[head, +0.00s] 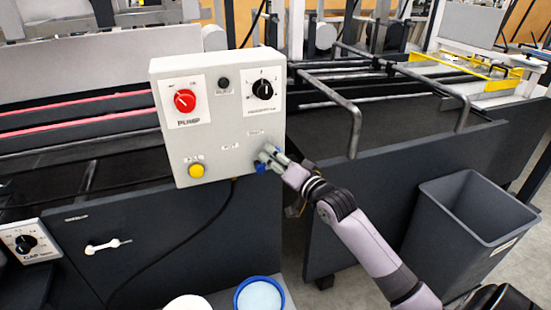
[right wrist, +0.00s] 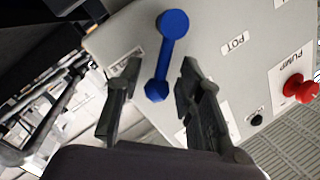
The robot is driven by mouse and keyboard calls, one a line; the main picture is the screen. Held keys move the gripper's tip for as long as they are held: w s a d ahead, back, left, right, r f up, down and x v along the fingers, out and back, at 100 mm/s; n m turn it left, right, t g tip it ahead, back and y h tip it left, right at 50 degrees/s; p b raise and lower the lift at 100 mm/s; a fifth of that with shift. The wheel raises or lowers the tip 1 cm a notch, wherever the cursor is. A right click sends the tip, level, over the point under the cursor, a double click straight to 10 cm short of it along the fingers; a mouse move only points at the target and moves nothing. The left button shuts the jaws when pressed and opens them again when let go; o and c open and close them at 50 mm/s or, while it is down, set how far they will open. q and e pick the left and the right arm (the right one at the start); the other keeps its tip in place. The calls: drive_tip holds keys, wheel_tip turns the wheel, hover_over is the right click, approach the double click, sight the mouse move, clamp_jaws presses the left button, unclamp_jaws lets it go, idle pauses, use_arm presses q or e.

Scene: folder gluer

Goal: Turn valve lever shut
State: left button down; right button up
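A blue valve lever (right wrist: 165,55) is on the face of a grey control box (head: 222,125), at its lower right. In the right wrist view it runs from a round hub at the top to a smaller knob end. In the head view only small blue parts (head: 261,167) show beside my fingers. My right gripper (head: 272,158) is at the box face. In the right wrist view its fingers (right wrist: 158,80) are apart, on either side of the lever's lower end, with gaps visible. My left gripper is in neither view.
The box also carries a red pump knob (head: 184,100), a black pressure knob (head: 262,89) and a yellow button (head: 196,170). A white lever (head: 107,246) is on the dark panel at lower left. A grey bin (head: 440,235) stands right of my arm; a blue-rimmed tub (head: 237,296) is below.

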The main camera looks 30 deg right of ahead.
clamp_jaws()
idle(0.6)
